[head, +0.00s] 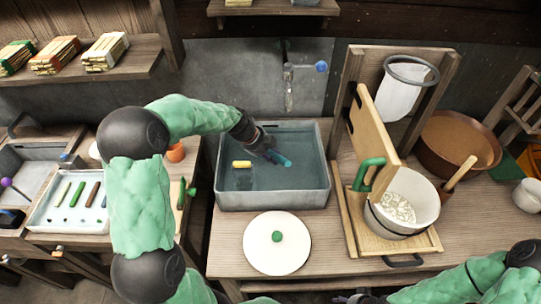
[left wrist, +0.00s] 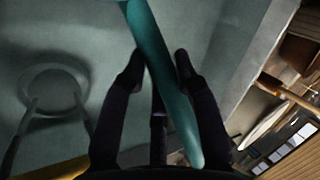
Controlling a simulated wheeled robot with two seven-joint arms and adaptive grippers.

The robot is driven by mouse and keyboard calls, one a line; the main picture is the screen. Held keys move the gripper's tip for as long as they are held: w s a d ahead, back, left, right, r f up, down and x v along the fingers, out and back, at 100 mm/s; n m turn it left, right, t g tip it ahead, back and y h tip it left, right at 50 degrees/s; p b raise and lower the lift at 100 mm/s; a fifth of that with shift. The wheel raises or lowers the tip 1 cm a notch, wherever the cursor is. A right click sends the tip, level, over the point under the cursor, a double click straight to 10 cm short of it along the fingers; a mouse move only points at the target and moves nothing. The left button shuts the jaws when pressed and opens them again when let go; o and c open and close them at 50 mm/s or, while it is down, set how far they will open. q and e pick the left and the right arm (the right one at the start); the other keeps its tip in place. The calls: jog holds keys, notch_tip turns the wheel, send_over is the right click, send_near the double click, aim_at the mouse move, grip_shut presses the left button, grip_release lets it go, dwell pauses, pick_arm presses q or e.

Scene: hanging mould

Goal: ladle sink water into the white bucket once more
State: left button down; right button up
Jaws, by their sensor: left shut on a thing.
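My left gripper (head: 266,150) reaches over the grey sink (head: 325,185), which holds water. It is shut on a teal handle (head: 283,160), seemingly the ladle's. In the left wrist view the teal handle (left wrist: 152,50) runs between the fingertips (left wrist: 158,68) of my left gripper. The ladle's bowl is not clearly visible. A white bucket (head: 428,200) with pale lumpy contents stands on a wooden tray at the right.
A wooden board (head: 376,130) with a green handle (head: 369,173) stands between sink and bucket. A cloth strainer (head: 402,95) and brown bowl (head: 455,145) are behind.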

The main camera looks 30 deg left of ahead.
aim_at(272, 153)
pick_arm(q)
jog(key=shift+s+d+f+t+b, duration=0.1)
jog(key=shift+d+f+t+b, duration=0.15)
jog(key=shift+b, duration=0.4)
jog(key=shift+s+d+t+y+b, duration=0.3)
jog(key=shift+y+b, duration=0.2)
jog(key=shift+y, duration=0.2)
notch_tip(272, 153, up, 13)
jog(key=p, duration=0.5)
dwell(0.5)
dwell(0.5)
